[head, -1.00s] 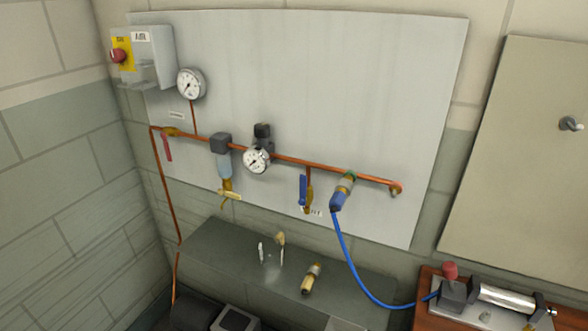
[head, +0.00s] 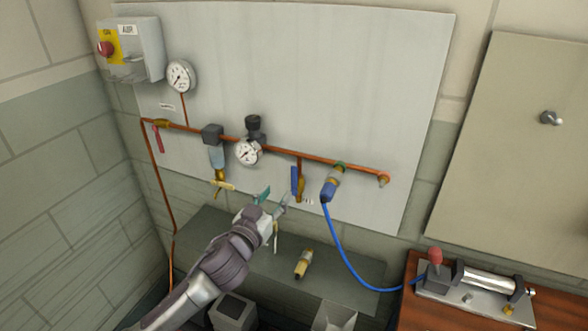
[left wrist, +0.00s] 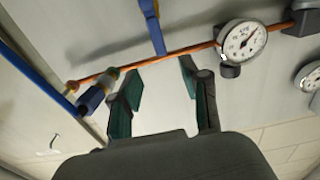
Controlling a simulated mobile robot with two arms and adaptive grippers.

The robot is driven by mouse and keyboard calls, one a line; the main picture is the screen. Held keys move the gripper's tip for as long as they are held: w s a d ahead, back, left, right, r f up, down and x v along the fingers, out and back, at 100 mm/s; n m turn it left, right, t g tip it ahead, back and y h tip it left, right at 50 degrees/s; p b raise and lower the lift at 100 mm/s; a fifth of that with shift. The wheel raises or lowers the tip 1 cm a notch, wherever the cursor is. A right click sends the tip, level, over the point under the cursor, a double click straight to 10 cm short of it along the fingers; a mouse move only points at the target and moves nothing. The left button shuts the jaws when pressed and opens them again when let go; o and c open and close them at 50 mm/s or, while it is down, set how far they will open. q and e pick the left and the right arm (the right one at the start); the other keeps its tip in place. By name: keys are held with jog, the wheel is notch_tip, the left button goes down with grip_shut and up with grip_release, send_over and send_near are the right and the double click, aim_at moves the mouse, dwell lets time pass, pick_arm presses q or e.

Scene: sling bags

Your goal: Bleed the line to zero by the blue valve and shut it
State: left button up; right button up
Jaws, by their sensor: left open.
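The blue valve (head: 295,180) hangs on a short branch below the copper pipe, its blue handle pointing down along the branch. It also shows in the left wrist view (left wrist: 152,28). My left gripper (head: 273,200) is open and empty, just left of and below the handle in the head view. In the left wrist view its fingers (left wrist: 161,82) are spread, with the handle beyond them, apart from both. The line's gauges are the upper dial (head: 180,76) and the regulator gauge (head: 247,152); their needles are too small to read surely. My right gripper is out of view.
A blue hose (head: 340,247) runs from a coupling (head: 331,184) right of the valve to a cylinder (head: 487,281) on the wooden bench. A red-handled valve (head: 158,138) and a filter bowl (head: 217,157) sit left. A brass fitting (head: 304,263) lies on the dark shelf below.

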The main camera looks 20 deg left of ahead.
aim_at(294, 172)
pick_arm(q)
jog(key=w+p, duration=0.2)
jog(key=w, duration=0.8)
jog(key=shift+w+d, duration=0.15)
jog(key=shift+d, duration=0.05)
jog(key=shift+w, duration=0.75)
grip_shut()
